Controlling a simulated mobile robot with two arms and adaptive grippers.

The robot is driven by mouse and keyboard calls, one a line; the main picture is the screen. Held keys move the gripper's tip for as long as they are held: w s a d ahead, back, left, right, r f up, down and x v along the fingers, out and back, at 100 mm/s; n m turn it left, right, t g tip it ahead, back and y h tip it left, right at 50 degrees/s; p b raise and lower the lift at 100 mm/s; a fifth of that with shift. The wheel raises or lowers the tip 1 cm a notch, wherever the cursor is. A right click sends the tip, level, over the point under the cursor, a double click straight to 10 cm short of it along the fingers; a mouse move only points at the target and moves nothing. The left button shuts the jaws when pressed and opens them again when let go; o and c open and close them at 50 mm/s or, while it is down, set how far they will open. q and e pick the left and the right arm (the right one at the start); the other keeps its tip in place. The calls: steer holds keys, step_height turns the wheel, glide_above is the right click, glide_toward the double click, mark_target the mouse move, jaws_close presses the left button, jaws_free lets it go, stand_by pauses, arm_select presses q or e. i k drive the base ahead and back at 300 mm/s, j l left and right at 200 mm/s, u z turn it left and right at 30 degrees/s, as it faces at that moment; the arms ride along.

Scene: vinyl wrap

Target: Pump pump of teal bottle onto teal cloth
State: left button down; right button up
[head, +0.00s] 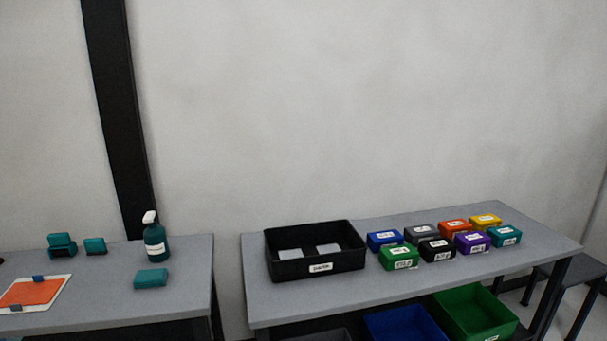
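A teal bottle (155,243) with a white pump (149,217) and a white label stands upright near the right end of the left table. A teal block-like piece (151,279), which may be a folded cloth, lies on the table in front of the bottle, apart from it. Two more teal pieces stand further left, a stacked one (61,246) and a smaller one (95,246). I cannot tell which of these is the cloth. Neither of my grippers shows in the head view.
The left table (110,312) holds a white-framed orange panel (35,293) at its left. A gap separates it from the right table (400,290), which bears a black bin (285,268) and several coloured boxes. Blue (405,325) and green (475,312) crates sit below. A stool (580,280) stands far right.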

mark_target(149, 218)
steer(key=i+j+u, duration=0.2)
steer(key=i+u, duration=0.15)
steer(key=i, duration=0.15)
steer(key=i+u, duration=0.35)
steer(key=i, duration=0.15)
steer(key=i+u, duration=0.35)
steer(key=i, duration=0.15)
